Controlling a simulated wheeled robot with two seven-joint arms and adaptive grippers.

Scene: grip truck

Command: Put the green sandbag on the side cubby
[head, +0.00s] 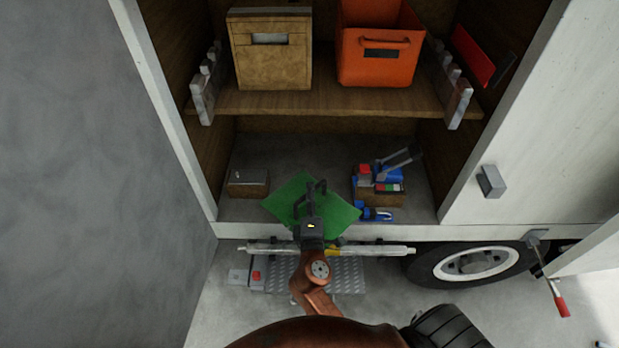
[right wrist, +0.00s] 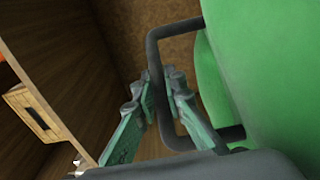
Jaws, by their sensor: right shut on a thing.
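The green sandbag (head: 340,213) is at the lower opening of the side cubby (head: 240,209), over the front part of its floor. It also fills the right side of the right wrist view (right wrist: 270,70). My right gripper (head: 311,190) is shut on the sandbag's dark handle, and the fingers (right wrist: 163,95) close around the handle bar in the right wrist view. I cannot tell whether the sandbag touches the cubby floor. My left gripper is not in view.
A small brown box (head: 249,184) sits left in the cubby. A bin with blue and red items (head: 380,188) sits right. The shelf (head: 330,101) above holds a wooden box (head: 270,50) and an orange crate (head: 378,45). A metal step (head: 345,275) lies below.

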